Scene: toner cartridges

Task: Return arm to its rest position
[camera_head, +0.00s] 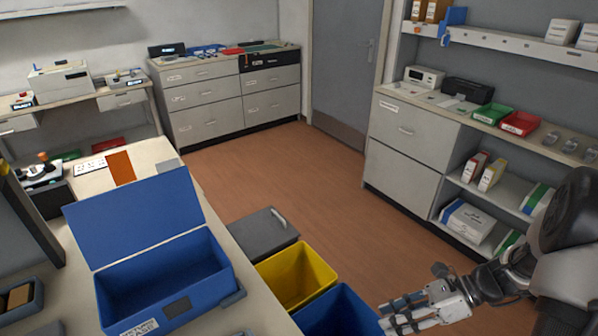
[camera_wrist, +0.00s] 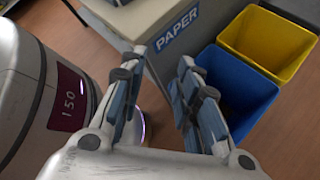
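My gripper (camera_head: 398,318) is at the lower right of the head view, held out over the floor beside the blue bin. Its grey fingers point left. In the wrist view my gripper (camera_wrist: 156,82) shows its two fingers spread apart, with nothing between them. My dark and grey arm comes in from the right edge of the head view.
A blue bin (camera_head: 335,312) and a yellow bin (camera_head: 297,275) stand next to the near table. An open blue case (camera_head: 165,283) sits on that table. Shelves (camera_head: 510,190) line the right side. The floor (camera_head: 320,200) in the middle is clear.

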